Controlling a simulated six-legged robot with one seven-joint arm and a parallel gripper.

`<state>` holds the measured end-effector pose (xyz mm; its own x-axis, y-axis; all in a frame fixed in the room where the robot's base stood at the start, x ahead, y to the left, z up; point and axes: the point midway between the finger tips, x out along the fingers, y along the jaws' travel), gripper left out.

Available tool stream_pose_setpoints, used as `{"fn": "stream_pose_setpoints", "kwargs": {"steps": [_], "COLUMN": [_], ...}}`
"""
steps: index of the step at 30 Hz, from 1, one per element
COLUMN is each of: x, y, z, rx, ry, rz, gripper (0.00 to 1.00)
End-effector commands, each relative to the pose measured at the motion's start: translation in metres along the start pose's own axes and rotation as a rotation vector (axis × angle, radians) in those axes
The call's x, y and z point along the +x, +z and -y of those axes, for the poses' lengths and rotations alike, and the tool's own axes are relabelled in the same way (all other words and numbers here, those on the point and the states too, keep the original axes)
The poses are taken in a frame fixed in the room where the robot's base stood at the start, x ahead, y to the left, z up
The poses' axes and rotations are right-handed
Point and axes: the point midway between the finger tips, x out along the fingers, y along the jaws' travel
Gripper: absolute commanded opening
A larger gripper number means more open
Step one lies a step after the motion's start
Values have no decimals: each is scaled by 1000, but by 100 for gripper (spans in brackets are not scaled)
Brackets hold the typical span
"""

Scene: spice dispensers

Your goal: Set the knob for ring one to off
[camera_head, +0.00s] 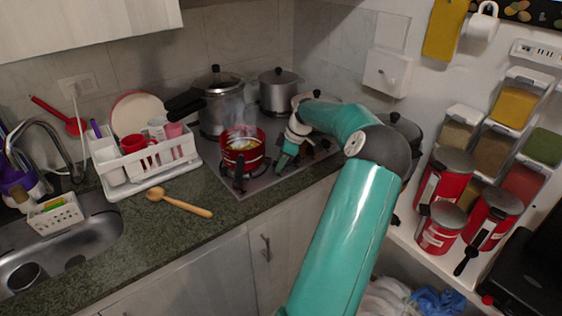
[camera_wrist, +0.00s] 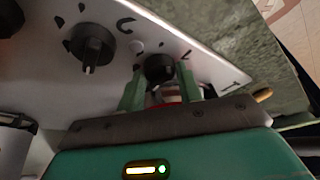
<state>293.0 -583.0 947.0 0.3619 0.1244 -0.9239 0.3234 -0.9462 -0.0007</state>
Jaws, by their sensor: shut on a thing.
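My gripper (camera_wrist: 160,92) has its two green fingers on either side of a black knob (camera_wrist: 160,68) on the pale hob panel (camera_wrist: 125,55) in the wrist view. It is shut on that knob. The knob's pointer and exact setting are partly hidden by the fingers. Another black knob (camera_wrist: 92,45) is beside it to the left, with dark marks around it. Part of a further knob (camera_wrist: 9,18) shows at the left edge. I cannot read which knob is for ring one. In the head view my gripper (camera_head: 285,160) is low over the hob (camera_head: 228,181).
A steaming red pot (camera_head: 242,160) stands on the hob close to my gripper. A large pot (camera_head: 220,115) and a smaller pot (camera_head: 281,95) stand behind. A wooden spoon (camera_head: 183,204) lies on the counter (camera_head: 150,240). Red canisters (camera_head: 441,228) and spice dispensers (camera_head: 513,105) are at right.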

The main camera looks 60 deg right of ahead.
Motion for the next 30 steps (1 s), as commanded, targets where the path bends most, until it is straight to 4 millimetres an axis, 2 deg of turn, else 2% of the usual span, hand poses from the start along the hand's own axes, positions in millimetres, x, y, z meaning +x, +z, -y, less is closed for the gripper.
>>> {"fn": "stream_pose_setpoints", "kwargs": {"steps": [3,4,7,16,20,23,30], "x": [-2,-2,-1,-1,-10,-26,-79], "y": [0,0,0,0,0,0,0], "z": [-2,-2,-1,-1,-1,-1,-1], "rx": [-1,-1,-1,0,1,0,0], "ry": [7,7,6,3,5,6,7], "rz": [0,0,0,0,0,1,1], "gripper": [12,37,57,57,57,57,57]}}
